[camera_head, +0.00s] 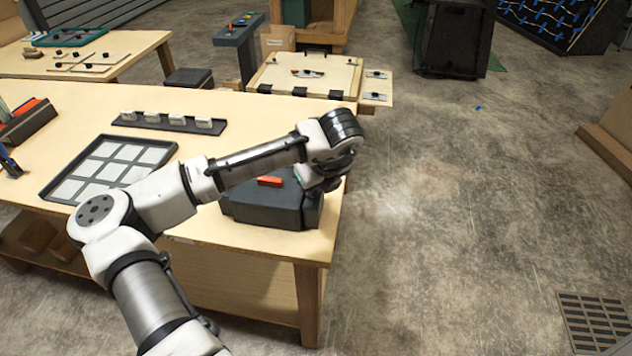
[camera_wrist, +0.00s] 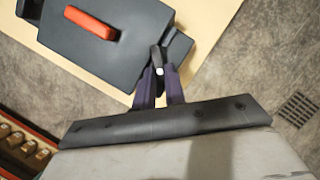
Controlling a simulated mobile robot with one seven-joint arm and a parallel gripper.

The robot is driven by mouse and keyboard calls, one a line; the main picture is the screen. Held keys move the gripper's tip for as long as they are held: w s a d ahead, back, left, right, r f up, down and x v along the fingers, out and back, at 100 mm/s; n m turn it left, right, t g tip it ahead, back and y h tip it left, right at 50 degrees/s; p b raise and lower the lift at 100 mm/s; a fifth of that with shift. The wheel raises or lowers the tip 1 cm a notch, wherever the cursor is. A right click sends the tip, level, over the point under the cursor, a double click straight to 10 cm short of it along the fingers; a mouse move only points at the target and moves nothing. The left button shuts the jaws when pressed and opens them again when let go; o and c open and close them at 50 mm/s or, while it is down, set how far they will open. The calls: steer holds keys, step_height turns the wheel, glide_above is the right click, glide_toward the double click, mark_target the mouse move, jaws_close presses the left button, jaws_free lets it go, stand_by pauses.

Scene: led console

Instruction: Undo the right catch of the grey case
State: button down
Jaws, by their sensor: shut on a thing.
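The grey case (camera_head: 262,210) stands at the right end of the wooden table, with an orange handle (camera_head: 270,181) on its lid. The case also shows at the upper left of the wrist view (camera_wrist: 110,62). My gripper (camera_wrist: 160,70) is at the right corner of the case, its two dark fingers close together. They are shut on a small dark piece, the right catch (camera_wrist: 156,54), at the case's edge. Whether the catch is fastened or undone cannot be told. In the head view my wrist hides this corner. A dark block shows at the case's far left corner.
The table edge (camera_wrist: 215,45) lies close by the case, with bare floor beyond. A dark tray with pale squares (camera_head: 74,189) and a rack with pale blocks (camera_head: 168,123) stand left of the case. My arm reaches across the table.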

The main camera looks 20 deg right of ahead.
steer(key=m, duration=0.1)
steer(key=m+h, duration=0.1)
steer(key=m, duration=0.1)
steer(key=shift+a+m+h, duration=0.2)
steer(key=shift+m+h, duration=0.1)
steer(key=shift+w+a+m+h+b, duration=0.1)
steer(key=shift+m+h, duration=0.15)
steer(key=shift+m, duration=0.5)
steer(key=shift+s+a+m+h+b, duration=0.15)
steer(key=shift+m+h, duration=0.15)
steer(key=shift+m, duration=0.5)
steer(key=shift+w+d+m+h+b, duration=0.15)
steer(key=shift+m+h, duration=0.1)
steer(key=shift+m, duration=0.5)
steer(key=shift+a, duration=0.1)
steer(key=c, duration=1.5)
jaws_free()
steer(key=shift+o, duration=0.2)
steer(key=b+v, duration=0.2)
steer(key=v, duration=1.2)
steer(key=shift+w, duration=0.3)
